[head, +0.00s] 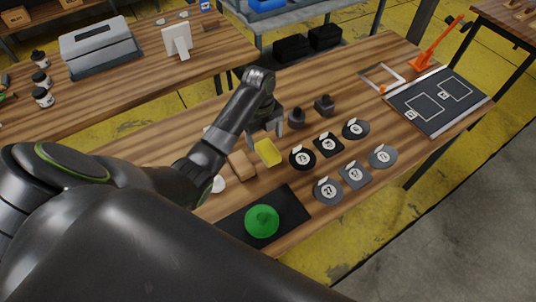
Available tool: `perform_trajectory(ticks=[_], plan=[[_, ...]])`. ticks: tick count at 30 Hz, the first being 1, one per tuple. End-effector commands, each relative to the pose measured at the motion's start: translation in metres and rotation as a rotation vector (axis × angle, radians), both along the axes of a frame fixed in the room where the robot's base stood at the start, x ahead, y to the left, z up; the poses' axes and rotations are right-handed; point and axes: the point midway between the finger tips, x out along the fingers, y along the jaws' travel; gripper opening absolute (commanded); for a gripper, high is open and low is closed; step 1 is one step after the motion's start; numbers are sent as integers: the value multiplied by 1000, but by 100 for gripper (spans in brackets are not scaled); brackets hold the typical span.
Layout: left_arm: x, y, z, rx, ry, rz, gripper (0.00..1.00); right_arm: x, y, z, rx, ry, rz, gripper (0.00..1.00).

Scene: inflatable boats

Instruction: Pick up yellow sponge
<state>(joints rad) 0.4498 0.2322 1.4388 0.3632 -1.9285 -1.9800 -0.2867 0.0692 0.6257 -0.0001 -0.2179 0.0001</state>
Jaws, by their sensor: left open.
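The yellow sponge (268,153) lies on the wooden table, left of the middle of the picture, next to a tan block (242,165). My left gripper (266,129) hangs just above and behind the sponge, with its fingers pointing down. It is open, and nothing shows between its fingers. I cannot tell whether a fingertip touches the sponge. My left arm covers the table's left part. My right gripper is not in view.
Several grey and black numbered pieces (328,190) lie right of the sponge. A black mat (294,207) with a green round object (262,221) is in front. Two dark knobbed objects (297,117) stand behind. A dark board (440,100) and orange arm (433,52) are far right.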

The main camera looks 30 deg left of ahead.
Motion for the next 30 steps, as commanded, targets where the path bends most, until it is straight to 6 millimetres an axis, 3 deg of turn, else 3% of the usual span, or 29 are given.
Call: perform_trajectory(ticks=[9,21,30], plan=[[0,-3,-21,0,2,0,76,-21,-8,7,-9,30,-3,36],[3,-9,-65,2,1,-1,76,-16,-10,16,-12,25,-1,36],[3,-9,-67,2,0,-1,74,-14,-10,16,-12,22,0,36]])
